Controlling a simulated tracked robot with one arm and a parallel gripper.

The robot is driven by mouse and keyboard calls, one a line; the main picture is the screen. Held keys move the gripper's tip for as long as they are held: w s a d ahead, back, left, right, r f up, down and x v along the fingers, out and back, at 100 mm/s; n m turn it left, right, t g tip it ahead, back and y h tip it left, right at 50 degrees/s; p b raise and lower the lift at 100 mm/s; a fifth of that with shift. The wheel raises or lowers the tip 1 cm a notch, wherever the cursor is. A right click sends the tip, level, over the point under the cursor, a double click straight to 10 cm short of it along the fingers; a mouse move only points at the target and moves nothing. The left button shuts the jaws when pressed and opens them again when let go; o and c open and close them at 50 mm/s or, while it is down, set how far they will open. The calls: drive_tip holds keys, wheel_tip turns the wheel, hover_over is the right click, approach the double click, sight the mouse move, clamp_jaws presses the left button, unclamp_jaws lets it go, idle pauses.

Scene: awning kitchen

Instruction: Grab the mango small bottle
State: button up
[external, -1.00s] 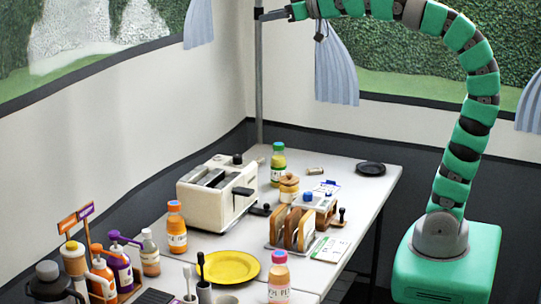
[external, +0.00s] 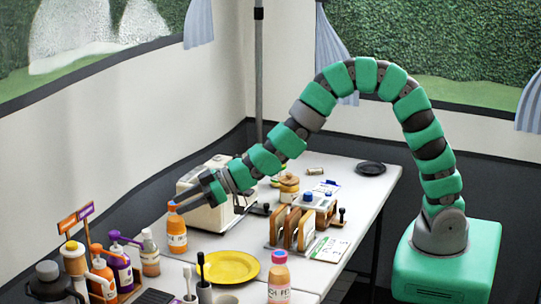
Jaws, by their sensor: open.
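A small orange bottle with a pale label (external: 177,236) stands upright on the table, left of the toaster. It looks like the mango bottle, but its label is too small to read. My gripper (external: 181,203) is open at the bottle's top, coming from the upper right. Its fingers partly hide the orange cap. I cannot tell whether they touch the bottle or are around it.
A cream toaster (external: 199,215) stands right behind my gripper, partly hidden by my arm. Pump bottles (external: 121,265) and a small brown bottle (external: 150,255) stand at left. A yellow plate (external: 231,267), a wooden rack (external: 291,229) and a dark plate (external: 370,168) are on the table (external: 350,200).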

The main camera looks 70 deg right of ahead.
sight(145, 232)
drive_tip(key=shift+y, duration=0.3)
drive_tip(key=w+a+f, duration=0.1)
drive_tip(key=a, duration=0.1)
drive_tip(key=w+a+f, duration=0.3)
drive_tip(key=a+f, duration=0.1)
drive_tip(key=shift+w+a, duration=0.25)
drive_tip(key=shift+w, duration=0.15)
drive_tip(key=shift+f+b+x, duration=0.15)
drive_tip(key=shift+b+x, duration=0.15)
drive_tip(key=shift+x, duration=0.7)
drive_tip(key=shift+f+b+x, duration=0.2)
drive_tip(key=shift+b+x, duration=0.05)
drive_tip(key=shift+x, duration=1.45)
clamp_jaws()
